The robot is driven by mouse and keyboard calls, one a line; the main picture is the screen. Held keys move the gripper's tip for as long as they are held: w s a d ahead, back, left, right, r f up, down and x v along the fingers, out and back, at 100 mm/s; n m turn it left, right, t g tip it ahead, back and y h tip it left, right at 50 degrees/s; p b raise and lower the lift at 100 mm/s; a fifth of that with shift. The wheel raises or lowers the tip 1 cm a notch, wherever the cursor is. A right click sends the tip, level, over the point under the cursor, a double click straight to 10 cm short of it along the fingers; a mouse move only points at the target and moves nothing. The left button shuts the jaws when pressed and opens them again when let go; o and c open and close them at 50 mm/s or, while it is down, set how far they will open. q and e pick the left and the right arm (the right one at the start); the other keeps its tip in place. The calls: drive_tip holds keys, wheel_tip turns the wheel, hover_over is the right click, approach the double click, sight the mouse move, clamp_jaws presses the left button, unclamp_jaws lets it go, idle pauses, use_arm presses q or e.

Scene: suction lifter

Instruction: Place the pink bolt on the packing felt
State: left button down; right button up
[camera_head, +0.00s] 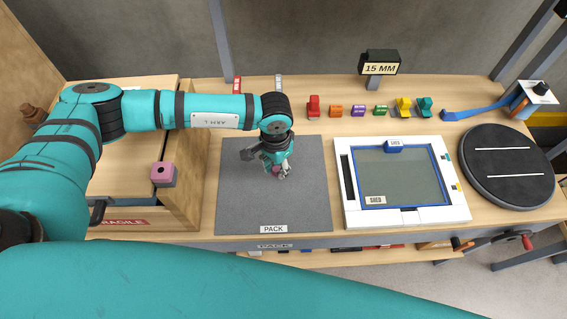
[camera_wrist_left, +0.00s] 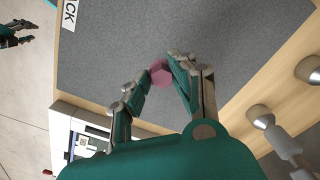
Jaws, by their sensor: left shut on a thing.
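The pink bolt (camera_wrist_left: 160,73) is between the fingertips of my left gripper in the left wrist view, with its head partly showing. My left gripper (camera_head: 278,173) is shut on it, pointing down over the dark grey packing felt (camera_head: 245,205), which bears a PACK label at its front edge. In the head view the bolt is mostly hidden by the fingers. I cannot tell whether it touches the felt. My right gripper (camera_wrist_left: 22,33) shows at the top left of the left wrist view, fingers apart and empty, beyond the table's front edge.
A pink block with a hole (camera_head: 163,175) sits at the wooden box (camera_head: 182,200) left of the felt. A white-framed tray (camera_head: 347,215) stands right of it, then a black round disc (camera_head: 515,165). Several coloured pieces line the back. The felt around the gripper is clear.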

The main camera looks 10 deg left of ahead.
use_arm(q)
drive_tip(key=w, duration=0.2)
drive_tip(key=w+b, duration=0.1)
drive_tip(key=w, duration=0.1)
drive_tip(key=shift+d+f, duration=0.2)
drive_tip(key=shift+d, duration=0.2)
wheel_tip(320, 180, down, 3)
drive_tip(key=shift+f+b, duration=0.15)
drive_tip(key=shift+b, duration=0.25)
drive_tip(key=shift+f, duration=0.3)
drive_tip(key=c, duration=1.4)
unclamp_jaws()
drive_tip(key=shift+r, duration=0.1)
drive_tip(key=o, duration=0.3)
drive_tip(key=shift+r, duration=0.3)
wheel_tip(320, 180, up, 12)
drive_tip(key=b, duration=0.4)
drive_tip(key=shift+f, duration=0.15)
use_arm(e)
wheel_tip(320, 180, down, 6)
drive_tip(key=w, duration=0.2)
drive_tip(key=shift+a+f, duration=0.2)
drive_tip(key=shift+w+a, duration=0.1)
